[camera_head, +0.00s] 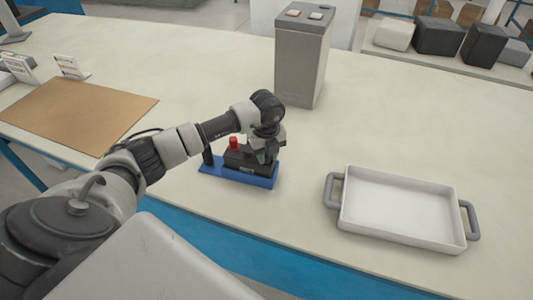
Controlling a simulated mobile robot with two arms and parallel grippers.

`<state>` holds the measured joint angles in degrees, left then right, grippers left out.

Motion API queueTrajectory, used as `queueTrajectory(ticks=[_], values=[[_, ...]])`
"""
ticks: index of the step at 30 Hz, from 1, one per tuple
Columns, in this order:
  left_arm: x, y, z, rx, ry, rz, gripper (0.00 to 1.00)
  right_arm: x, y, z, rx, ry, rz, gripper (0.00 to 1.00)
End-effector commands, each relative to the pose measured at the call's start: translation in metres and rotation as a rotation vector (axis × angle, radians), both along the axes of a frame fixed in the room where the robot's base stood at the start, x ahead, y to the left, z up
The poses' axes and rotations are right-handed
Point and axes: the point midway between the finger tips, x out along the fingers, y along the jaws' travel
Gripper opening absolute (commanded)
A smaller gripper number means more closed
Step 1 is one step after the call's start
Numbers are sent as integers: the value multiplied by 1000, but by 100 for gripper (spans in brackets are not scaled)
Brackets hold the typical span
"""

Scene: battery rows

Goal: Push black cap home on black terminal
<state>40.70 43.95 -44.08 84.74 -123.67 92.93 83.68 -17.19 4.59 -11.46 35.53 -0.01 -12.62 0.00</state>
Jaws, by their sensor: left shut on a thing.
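A small dark battery (238,161) sits in a blue holder (230,178) near the table's front edge. A red cap (233,143) stands upright on the left part of its top. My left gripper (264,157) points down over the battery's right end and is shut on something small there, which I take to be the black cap. The gripper and wrist hide the black cap and the black terminal, so I cannot tell how the cap sits on it. My right gripper is not in view.
A white tray (398,207) with grey handles lies to the right. A tall grey box (302,65) with red and white pads on top stands behind. A brown mat (75,112) lies on the left. The table (420,120) between box and tray is clear.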

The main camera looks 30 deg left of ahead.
Motion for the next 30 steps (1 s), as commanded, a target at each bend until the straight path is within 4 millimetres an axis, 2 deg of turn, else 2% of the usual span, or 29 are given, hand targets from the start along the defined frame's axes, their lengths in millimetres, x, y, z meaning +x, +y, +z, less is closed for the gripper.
queueTrajectory(ticks=[4, 5, 10, 16, 21, 30], values=[[-1, 0, -1, 1, 3, -1, 5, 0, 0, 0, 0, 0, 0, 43], [-1, 0, -1, 1, 3, -1, 28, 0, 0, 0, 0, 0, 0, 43], [-1, 0, -1, 0, 2, 0, 55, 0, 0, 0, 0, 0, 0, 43], [0, 0, -1, 0, 1, 0, 57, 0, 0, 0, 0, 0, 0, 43], [0, 0, -1, 0, 1, 0, 81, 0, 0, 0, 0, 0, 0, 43], [0, 0, 0, 1, 1, 0, 82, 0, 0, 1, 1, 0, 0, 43]])
